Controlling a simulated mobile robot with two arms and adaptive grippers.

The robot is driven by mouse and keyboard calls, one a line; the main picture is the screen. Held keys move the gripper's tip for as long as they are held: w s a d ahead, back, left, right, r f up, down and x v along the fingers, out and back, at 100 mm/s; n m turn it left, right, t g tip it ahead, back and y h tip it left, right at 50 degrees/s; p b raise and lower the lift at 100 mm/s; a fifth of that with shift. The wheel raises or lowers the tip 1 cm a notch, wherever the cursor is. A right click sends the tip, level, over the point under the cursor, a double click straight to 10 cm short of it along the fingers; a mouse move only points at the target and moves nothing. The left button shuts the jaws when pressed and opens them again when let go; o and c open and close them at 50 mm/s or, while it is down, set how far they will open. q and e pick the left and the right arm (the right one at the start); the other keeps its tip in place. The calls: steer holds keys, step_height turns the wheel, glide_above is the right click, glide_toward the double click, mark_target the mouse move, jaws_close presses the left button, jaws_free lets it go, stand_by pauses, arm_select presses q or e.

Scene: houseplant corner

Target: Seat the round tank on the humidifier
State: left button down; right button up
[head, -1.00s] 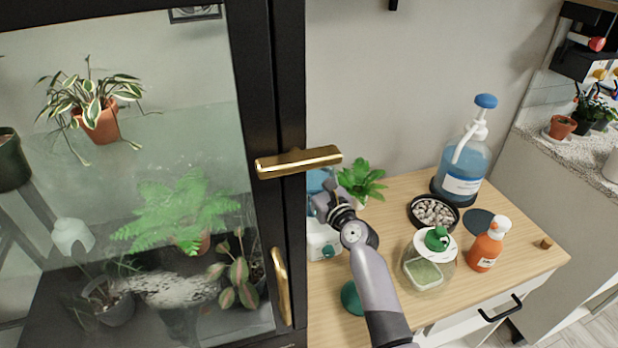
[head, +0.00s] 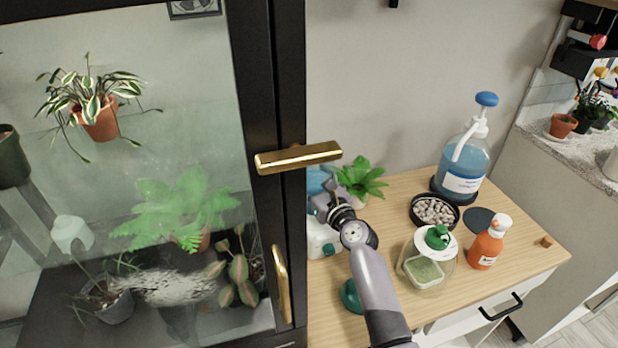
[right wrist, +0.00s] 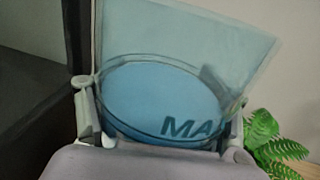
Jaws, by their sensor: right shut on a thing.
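My right gripper (right wrist: 160,118) is shut on the tank (right wrist: 140,92), a clear vessel with blue water and the letters "MA" showing. Its fingers are on either side of the tank. In the head view the tank (head: 317,182) is partly hidden by the black cabinet frame and my right gripper (head: 328,200). The white humidifier base (head: 320,239), with a green knob, stands on the wooden top just below the tank. The cabinet frame cuts off its left side. I cannot tell whether tank and base touch. My left gripper is not in view.
The glass cabinet (head: 289,90) with brass handles (head: 298,157) stands close on the left. A fern (head: 361,178) is just right of the tank. A pebble tray (head: 434,212), blue pump bottle (head: 465,165), orange bottle (head: 487,245) and green-topped container (head: 425,272) stand farther right.

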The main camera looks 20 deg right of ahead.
mark_target(315, 186)
steer(key=o, duration=1.6)
steer(key=shift+o, duration=0.4)
steer(key=shift+f, duration=0.1)
steer(key=shift+f, duration=0.15)
steer(key=shift+p+v, duration=0.5)
steer(key=shift+v, duration=1.1)
steer(key=shift+p+v, duration=0.35)
steer(key=shift+v, duration=0.9)
steer(key=shift+p+v, duration=0.45)
steer(key=shift+v, duration=2.25)
